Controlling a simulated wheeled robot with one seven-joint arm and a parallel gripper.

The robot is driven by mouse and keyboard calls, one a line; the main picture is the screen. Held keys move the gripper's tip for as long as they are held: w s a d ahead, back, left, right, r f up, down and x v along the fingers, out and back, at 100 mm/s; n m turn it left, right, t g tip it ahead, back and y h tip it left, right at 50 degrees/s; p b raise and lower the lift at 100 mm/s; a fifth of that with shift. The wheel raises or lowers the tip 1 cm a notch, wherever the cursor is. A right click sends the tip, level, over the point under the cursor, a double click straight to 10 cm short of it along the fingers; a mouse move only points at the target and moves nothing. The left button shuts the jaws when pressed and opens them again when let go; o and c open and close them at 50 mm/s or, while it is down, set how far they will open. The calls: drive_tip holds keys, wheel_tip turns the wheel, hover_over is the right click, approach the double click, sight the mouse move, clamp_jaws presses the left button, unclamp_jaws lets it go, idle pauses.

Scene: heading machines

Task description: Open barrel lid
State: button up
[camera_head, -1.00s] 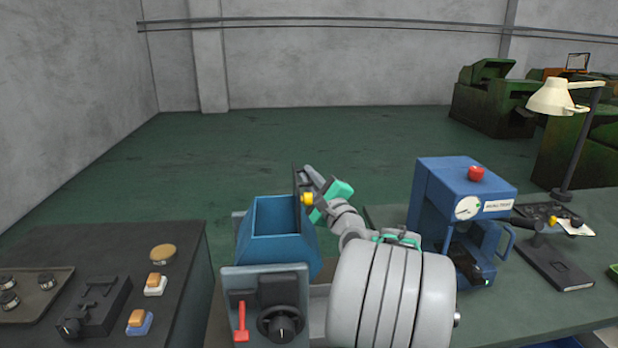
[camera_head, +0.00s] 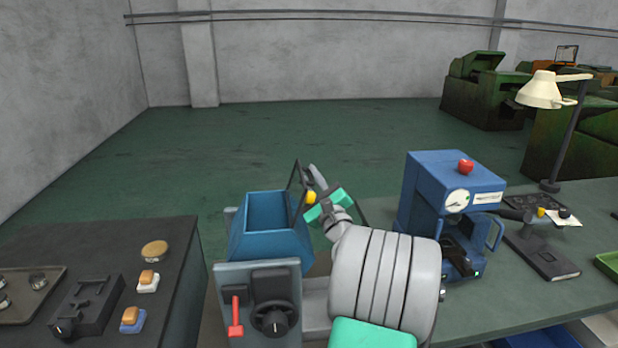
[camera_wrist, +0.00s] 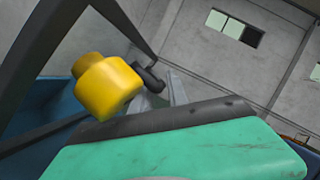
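The blue barrel (camera_head: 268,236) is an open-topped, hopper-like box in the head view, with its inside visible from above. A thin dark lid frame (camera_head: 296,176) stands up at its right side, tilted a little to the right, with a yellow knob (camera_head: 311,197) on it. My gripper (camera_head: 312,176), grey with teal parts, is right at the frame beside the knob. In the wrist view the yellow knob (camera_wrist: 105,85) and dark bars (camera_wrist: 35,65) are close in front of my gripper (camera_wrist: 165,92). The fingertips are partly hidden, so their grip on the frame is unclear.
A control panel with a red lever (camera_head: 235,318) and black dial (camera_head: 275,317) is on the barrel's near side. A blue machine with a red button (camera_head: 465,167) stands right. A dark console (camera_head: 180,240) is left. Open floor (camera_head: 180,155) lies behind.

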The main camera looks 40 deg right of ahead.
drive_tip(key=b+v, duration=0.2)
drive_tip(key=v, duration=0.5)
drive_tip(key=shift+s, duration=0.35)
drive_tip(key=shift+a+f, duration=0.15)
